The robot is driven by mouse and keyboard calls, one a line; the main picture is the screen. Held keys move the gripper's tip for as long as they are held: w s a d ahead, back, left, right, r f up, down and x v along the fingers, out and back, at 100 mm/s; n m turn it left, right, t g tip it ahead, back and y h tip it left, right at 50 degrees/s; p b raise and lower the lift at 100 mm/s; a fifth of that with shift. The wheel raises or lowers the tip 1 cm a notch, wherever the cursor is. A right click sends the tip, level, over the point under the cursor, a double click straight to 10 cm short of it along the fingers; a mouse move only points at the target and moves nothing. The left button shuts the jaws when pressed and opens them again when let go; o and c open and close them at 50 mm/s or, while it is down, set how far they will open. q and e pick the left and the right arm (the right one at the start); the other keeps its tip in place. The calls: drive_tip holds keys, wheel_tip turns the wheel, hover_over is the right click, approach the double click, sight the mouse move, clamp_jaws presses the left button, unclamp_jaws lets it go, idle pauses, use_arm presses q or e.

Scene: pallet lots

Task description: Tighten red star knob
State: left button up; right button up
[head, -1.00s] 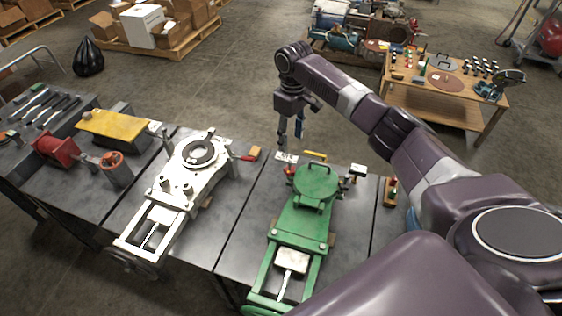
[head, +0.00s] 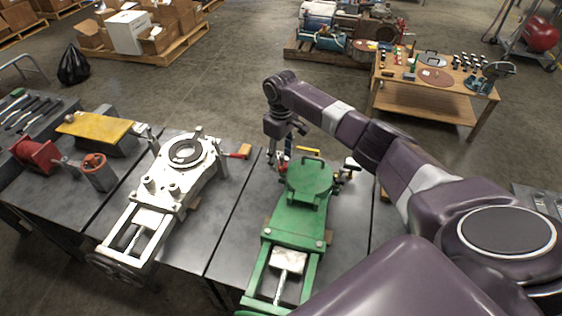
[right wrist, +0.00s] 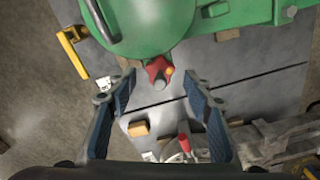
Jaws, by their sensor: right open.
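The red star knob (right wrist: 158,68) sits at the edge of the green machine (right wrist: 140,25) in the right wrist view, with an orange spot on it and a grey round end below. My right gripper (right wrist: 162,85) is open, its two blue-padded fingers apart on either side of the knob and not visibly touching it. In the head view the right gripper (head: 280,157) points down at the far left corner of the green machine (head: 295,225), close to the red knob (head: 282,168), which is partly hidden there. My left gripper is not in view.
A white machine (head: 165,190) stands left of the green one on the dark bench (head: 235,225). A yellow handle (right wrist: 72,48) lies near the green machine.

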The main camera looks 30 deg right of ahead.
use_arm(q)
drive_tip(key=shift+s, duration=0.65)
use_arm(e)
drive_tip(key=shift+f, duration=1.1)
drive_tip(key=c, duration=1.1)
drive_tip(key=m+p, duration=0.1)
drive_tip(key=p, duration=0.1)
drive_tip(key=m+p, duration=0.2)
drive_tip(key=shift+r, duration=0.3)
drive_tip(key=shift+c, duration=0.2)
drive_tip(key=shift+m+p, duration=0.3)
drive_tip(key=shift+m, duration=0.2)
drive_tip(key=shift+f+m, duration=0.3)
drive_tip(key=shift+m, duration=0.4)
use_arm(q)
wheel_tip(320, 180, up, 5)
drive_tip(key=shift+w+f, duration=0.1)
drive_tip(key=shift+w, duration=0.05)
use_arm(e)
drive_tip(key=o, duration=1.1)
